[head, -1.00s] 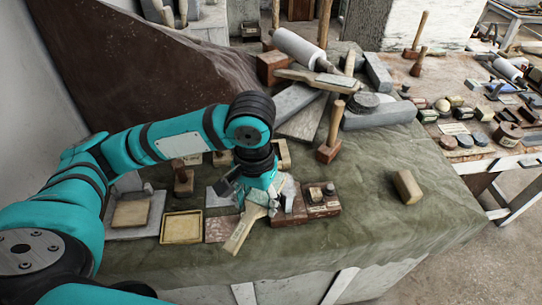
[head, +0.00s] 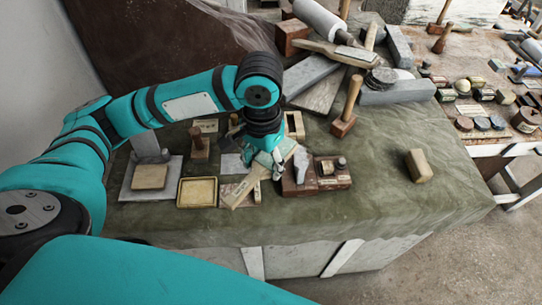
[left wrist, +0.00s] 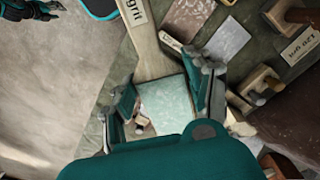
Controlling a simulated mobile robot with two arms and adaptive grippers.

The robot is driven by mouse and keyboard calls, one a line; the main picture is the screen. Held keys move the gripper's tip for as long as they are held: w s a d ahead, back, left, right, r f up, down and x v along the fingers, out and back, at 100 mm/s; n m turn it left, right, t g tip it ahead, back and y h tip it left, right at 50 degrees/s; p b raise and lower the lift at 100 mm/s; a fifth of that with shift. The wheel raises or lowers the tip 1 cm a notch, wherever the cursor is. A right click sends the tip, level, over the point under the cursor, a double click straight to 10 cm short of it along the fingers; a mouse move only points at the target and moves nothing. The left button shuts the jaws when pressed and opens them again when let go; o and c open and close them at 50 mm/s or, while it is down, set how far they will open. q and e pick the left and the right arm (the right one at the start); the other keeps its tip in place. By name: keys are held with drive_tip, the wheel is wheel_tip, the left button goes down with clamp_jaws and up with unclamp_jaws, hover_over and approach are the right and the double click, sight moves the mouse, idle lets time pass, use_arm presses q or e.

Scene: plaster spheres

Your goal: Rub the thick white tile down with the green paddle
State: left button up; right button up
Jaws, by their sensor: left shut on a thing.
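My left gripper (head: 268,172) is shut on the green paddle, whose wooden handle (head: 243,193) slants toward the lower left. In the left wrist view the paddle's pale green face (left wrist: 168,104) lies between the two fingers of my left gripper (left wrist: 160,88). Its handle (left wrist: 140,30), lettered "grit", runs upward there. A whitish-grey tile (head: 231,166) lies left of the gripper and also shows in the left wrist view (left wrist: 227,40); I cannot tell its thickness or whether it is the task's tile. Dark parts at the upper left of the wrist view may be my right gripper (left wrist: 30,9); their state is unclear.
A pinkish tile (head: 229,192) lies close by the paddle handle. A yellow-rimmed tray (head: 197,205) stands to the left. A reddish-brown box (head: 298,187) stands right of the gripper. A wooden mallet (head: 347,105) stands behind. The green cloth is clear before the tan block (head: 419,166).

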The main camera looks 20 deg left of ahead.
sight(285, 152)
use_arm(q)
drive_tip(key=w+d+r+m+p, duration=0.1)
drive_tip(key=r+m+p, duration=0.1)
drive_tip(key=w+d+r+m+p, duration=0.1)
drive_tip(key=w+r+m+p, duration=0.1)
drive_tip(key=shift+w+d+m, duration=0.2)
drive_tip(key=shift+w+m, duration=0.05)
drive_tip(key=shift+m, duration=0.05)
drive_tip(key=shift+w+d+r+m+p, duration=0.1)
drive_tip(key=shift+w+d+m+p, duration=0.15)
drive_tip(key=shift+w+m+p, duration=0.45)
use_arm(e)
wheel_tip(285, 152, up, 7)
use_arm(q)
drive_tip(key=shift+m, duration=0.3)
drive_tip(key=shift+f, duration=0.3)
wheel_tip(285, 152, down, 5)
drive_tip(key=b, duration=0.6)
drive_tip(key=shift+r, duration=0.15)
drive_tip(key=shift+s+f, duration=0.1)
drive_tip(key=shift+f, duration=0.7)
use_arm(e)
wheel_tip(285, 152, down, 6)
drive_tip(key=shift+a+f, duration=0.15)
use_arm(q)
drive_tip(key=shift+f, duration=0.4)
use_arm(e)
drive_tip(key=shift+r, duration=0.2)
